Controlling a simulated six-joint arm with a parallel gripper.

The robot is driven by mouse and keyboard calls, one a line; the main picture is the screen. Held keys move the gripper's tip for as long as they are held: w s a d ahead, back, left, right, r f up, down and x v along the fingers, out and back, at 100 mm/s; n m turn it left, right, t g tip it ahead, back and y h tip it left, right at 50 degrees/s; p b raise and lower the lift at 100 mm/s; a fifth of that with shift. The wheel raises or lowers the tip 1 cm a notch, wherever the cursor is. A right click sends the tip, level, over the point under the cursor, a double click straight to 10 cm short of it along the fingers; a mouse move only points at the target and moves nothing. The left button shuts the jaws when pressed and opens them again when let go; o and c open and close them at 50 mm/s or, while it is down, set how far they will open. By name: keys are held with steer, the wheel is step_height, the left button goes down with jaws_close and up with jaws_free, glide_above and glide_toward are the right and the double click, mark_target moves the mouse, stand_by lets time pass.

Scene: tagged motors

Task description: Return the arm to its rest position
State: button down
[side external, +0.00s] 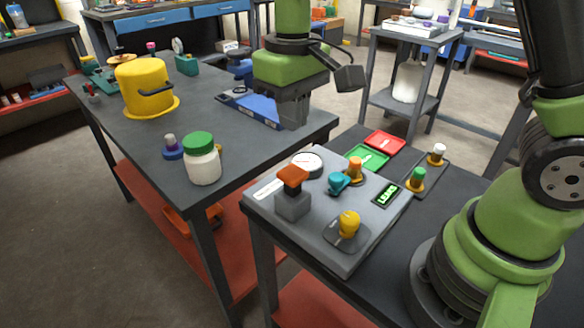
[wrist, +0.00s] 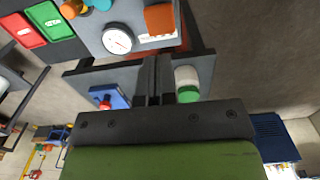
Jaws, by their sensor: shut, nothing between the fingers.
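My gripper (side external: 293,118) hangs pointing down at the right end of the left grey table (side external: 240,140), near a blue flat item (side external: 256,106). Whether it touches the table cannot be told. In the wrist view its two dark fingers (wrist: 153,70) are together with nothing between them. My green arm comes down from the top of the side view, and its base stands at the right. A white jar with a green lid (side external: 202,160) stands apart from the gripper; it also shows in the wrist view (wrist: 187,83), right of the fingers.
A grey panel (side external: 300,235) holds a gauge (side external: 306,163), an orange-topped switch (side external: 292,180), a yellow knob (side external: 348,225) and a lit display (side external: 387,193). Red (side external: 384,143) and green (side external: 368,158) pads lie behind it.

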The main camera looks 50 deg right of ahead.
steer(key=s+d+r+m+t+y, duration=0.1)
steer(key=s+r+m+t, duration=0.1)
steer(key=s+r, duration=0.3)
steer(key=s+d+r+m+t+y, duration=0.1)
steer(key=s+r+t, duration=0.4)
steer(key=s, duration=0.5)
steer(key=shift+s+d+r+m, duration=0.25)
steer(key=shift+s+d+m, duration=0.1)
steer(key=shift+d+m, duration=0.25)
stand_by(2.5)
